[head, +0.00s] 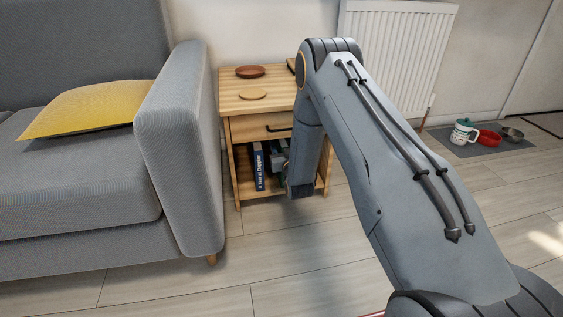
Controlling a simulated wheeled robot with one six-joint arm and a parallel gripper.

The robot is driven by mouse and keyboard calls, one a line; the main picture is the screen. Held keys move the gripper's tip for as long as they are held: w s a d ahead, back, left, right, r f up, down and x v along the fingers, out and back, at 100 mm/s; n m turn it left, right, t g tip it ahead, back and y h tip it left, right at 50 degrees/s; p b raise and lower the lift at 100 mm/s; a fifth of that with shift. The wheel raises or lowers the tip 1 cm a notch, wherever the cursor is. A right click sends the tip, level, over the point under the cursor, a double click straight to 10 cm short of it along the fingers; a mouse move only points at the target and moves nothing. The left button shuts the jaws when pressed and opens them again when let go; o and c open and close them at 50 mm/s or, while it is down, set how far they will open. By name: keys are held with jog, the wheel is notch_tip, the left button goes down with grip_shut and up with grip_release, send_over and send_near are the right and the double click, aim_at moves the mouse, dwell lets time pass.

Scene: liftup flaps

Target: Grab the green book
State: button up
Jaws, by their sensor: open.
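The wooden side table (232,107) stands beside the sofa and has an open shelf under its drawer. A dark blue book (259,167) with white lettering on its spine stands upright at the left of this shelf. I cannot make out a green book for certain; the shelf space right of the blue book is mostly hidden by my arm. My gripper (281,157) is small and partly hidden, at the shelf opening just right of the blue book. It is open, and I see nothing held in it.
A grey sofa (185,140) with a yellow cushion (90,108) is close on the left. A brown dish (250,71) and a round wooden coaster (252,95) lie on the table top. A radiator (400,50) is behind. A mat with a mug (464,133) and bowls lies right.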

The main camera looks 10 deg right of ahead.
jog(key=shift+c, duration=0.2)
grip_shut()
jog(key=shift+r, duration=0.15)
